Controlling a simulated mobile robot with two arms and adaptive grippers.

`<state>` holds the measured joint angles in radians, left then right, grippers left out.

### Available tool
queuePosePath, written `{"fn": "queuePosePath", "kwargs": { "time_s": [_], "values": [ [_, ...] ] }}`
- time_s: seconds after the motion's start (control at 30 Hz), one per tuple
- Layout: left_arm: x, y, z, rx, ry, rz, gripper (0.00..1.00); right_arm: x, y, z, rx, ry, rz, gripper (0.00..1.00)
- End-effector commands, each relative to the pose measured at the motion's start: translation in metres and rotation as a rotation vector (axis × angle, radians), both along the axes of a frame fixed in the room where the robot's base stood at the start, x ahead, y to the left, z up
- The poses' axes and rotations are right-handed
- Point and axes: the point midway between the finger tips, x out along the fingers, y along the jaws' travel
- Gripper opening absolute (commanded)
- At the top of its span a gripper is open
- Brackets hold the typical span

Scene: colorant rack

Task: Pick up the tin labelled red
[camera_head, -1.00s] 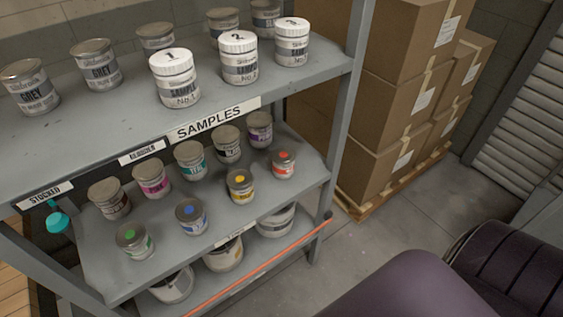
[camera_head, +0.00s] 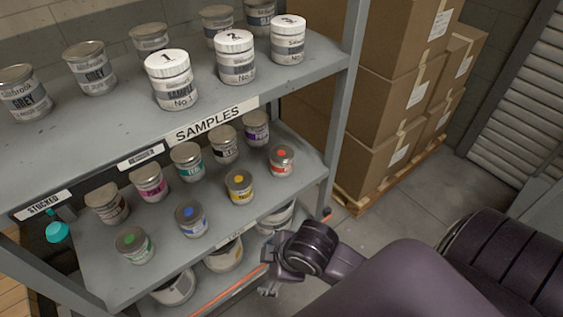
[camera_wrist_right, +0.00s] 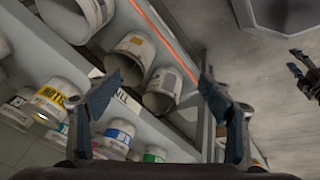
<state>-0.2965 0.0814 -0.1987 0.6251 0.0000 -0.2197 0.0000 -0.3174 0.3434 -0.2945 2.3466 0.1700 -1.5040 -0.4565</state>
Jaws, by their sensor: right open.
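The tin with the orange-red dot and label (camera_head: 281,161) stands upright at the right end of the middle shelf's front row in the head view. My right gripper (camera_head: 270,278) is low in front of the shelf, below and apart from this tin. It is open and empty; its spread fingers also show in the right wrist view (camera_wrist_right: 160,82). A dark pincer-like part at that view's right edge may be my left gripper (camera_wrist_right: 303,68); its state is unclear.
Yellow (camera_head: 239,186), blue (camera_head: 191,219) and green (camera_head: 134,245) tins stand left of it. Several tins stand behind. The upper shelf (camera_head: 120,122) overhangs the back row. A shelf post (camera_head: 345,105) is at the right. An orange bar (camera_head: 225,288) runs along the lower shelf.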

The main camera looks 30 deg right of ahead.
Motion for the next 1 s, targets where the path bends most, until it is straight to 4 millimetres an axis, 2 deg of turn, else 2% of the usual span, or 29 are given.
{"fn": "queuePosePath", "kwargs": {
  "time_s": [0.03,0.13,0.27,0.37,0.5,0.6,0.7,0.83,1.0],
  "values": [
    [0.000,0.000,0.000,0.000,0.000,0.001,0.40,0.012,0.001,0.006,-0.048,-0.033,0.124,0.74],
    [0.000,0.000,0.000,0.000,0.000,0.001,0.40,0.033,0.004,0.012,-0.156,-0.085,0.397,0.74],
    [-0.001,0.000,0.000,0.000,0.002,0.001,0.40,0.061,-0.009,0.015,-0.343,-0.134,0.782,0.74],
    [-0.002,0.001,0.000,0.001,0.004,0.001,0.40,0.083,-0.035,0.017,-0.504,-0.140,1.067,0.74],
    [-0.005,0.001,-0.001,0.002,0.008,0.001,0.40,0.111,-0.087,0.026,-0.698,-0.105,1.391,0.74],
    [-0.006,0.001,-0.001,0.001,0.009,0.000,0.40,0.124,-0.124,0.035,-0.795,-0.065,1.555,0.74],
    [-0.006,0.000,-0.001,0.001,0.009,0.000,0.40,0.132,-0.152,0.043,-0.856,-0.031,1.664,0.74],
    [-0.006,0.000,0.000,0.000,0.009,-0.001,0.40,0.138,-0.172,0.050,-0.893,-0.004,1.739,0.74],
    [-0.007,-0.001,0.003,-0.001,0.010,-0.002,0.40,0.154,-0.181,0.052,-0.902,0.000,1.758,0.74]
  ]
}}
